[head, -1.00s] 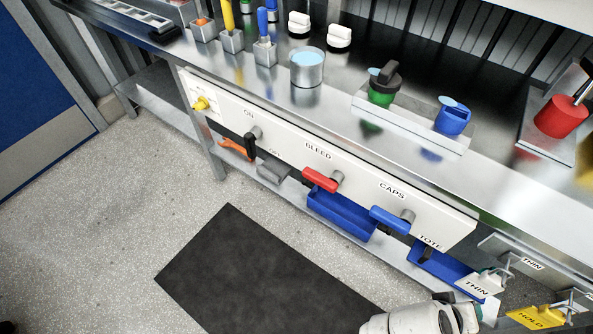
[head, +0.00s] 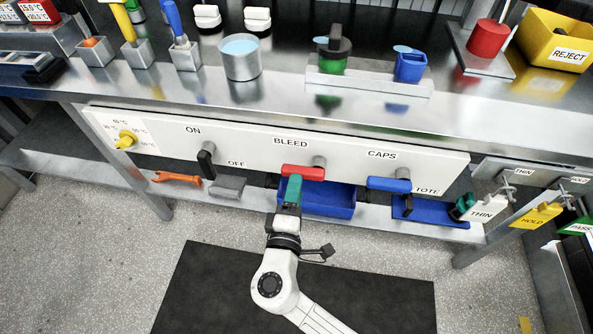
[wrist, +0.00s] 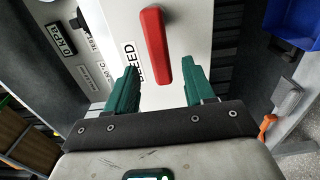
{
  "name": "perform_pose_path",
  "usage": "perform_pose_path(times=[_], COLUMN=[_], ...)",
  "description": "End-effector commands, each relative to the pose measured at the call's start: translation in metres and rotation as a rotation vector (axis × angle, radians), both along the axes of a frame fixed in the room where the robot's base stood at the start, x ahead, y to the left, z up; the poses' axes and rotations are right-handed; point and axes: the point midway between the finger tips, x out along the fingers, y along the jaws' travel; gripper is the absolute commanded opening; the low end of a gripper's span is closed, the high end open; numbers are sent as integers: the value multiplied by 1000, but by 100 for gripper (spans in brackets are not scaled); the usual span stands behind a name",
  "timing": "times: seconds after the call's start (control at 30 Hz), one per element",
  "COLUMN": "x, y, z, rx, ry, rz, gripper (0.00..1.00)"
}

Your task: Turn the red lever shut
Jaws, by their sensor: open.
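The red lever (head: 303,172) is on the white front panel under the BLEED label. It points left from its grey pivot, roughly level, in the head view. In the wrist view the red lever (wrist: 155,46) appears upright, its near end between the lines of my two fingers. My gripper (head: 292,184) is just below and in front of the lever in the head view. In the wrist view my gripper (wrist: 160,92) is open, with a green finger on each side of the lever and a gap to both. Contact with the lever is not visible.
A black lever (head: 206,160) is to the left and a blue lever (head: 389,184) to the right on the same panel. A blue bin (head: 330,202), an orange wrench (head: 177,179) and a grey block (head: 228,187) are on the shelf below. The steel counter (head: 180,92) overhangs the panel.

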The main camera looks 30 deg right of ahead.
Motion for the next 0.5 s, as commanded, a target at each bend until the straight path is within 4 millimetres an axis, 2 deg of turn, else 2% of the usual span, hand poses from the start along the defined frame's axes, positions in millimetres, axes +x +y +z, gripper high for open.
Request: perform_pose_path(times=[0.2,0.5], x=[30,46], y=[-22,-34], z=[1,0], rx=[0,1], ry=[-1,0], rz=[-3,-2], gripper=[53,53])
